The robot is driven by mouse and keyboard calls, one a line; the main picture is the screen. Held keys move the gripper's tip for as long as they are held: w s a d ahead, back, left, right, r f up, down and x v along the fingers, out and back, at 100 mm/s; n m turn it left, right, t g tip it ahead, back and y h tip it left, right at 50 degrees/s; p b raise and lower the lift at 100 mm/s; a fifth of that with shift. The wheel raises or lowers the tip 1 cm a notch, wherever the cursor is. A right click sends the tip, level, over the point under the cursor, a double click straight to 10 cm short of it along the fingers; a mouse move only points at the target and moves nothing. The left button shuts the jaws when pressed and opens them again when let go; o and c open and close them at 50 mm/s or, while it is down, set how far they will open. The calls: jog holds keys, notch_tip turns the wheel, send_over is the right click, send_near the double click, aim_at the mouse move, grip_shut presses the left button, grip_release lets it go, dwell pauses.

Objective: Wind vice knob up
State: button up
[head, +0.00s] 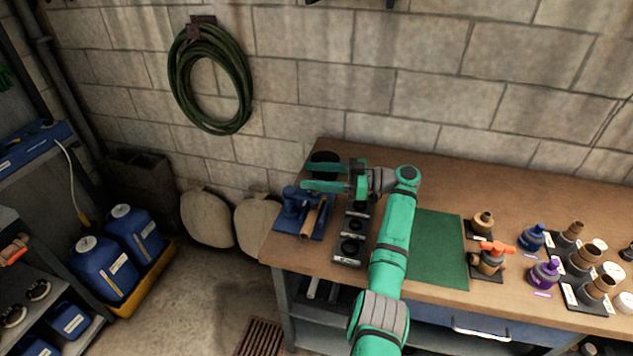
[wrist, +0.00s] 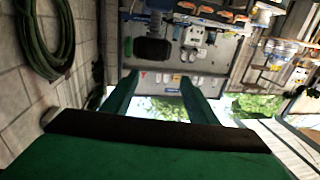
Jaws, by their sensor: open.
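A blue vice (head: 291,208) stands at the left end of the workbench, with a tan pipe piece (head: 314,218) at its right side. The vice's knob is too small to tell apart. My gripper (head: 306,177), with green fingers, is open and empty. It points left, just above and behind the vice in the head view, apart from it as far as I can see. In the wrist view the two fingers (wrist: 158,82) are spread with nothing between them, and the vice does not show there.
A black round container (head: 324,160) stands behind my gripper. A dark tray with round sockets (head: 348,262) lies right of the vice. A green mat (head: 437,250) and several fittings (head: 490,260) lie farther right. A coiled hose (head: 210,75) hangs on the block wall.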

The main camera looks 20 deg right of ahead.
jog(key=s+a+r, duration=0.3)
jog(key=s+r, duration=0.5)
jog(key=s, duration=0.4)
jog(key=shift+a, duration=0.2)
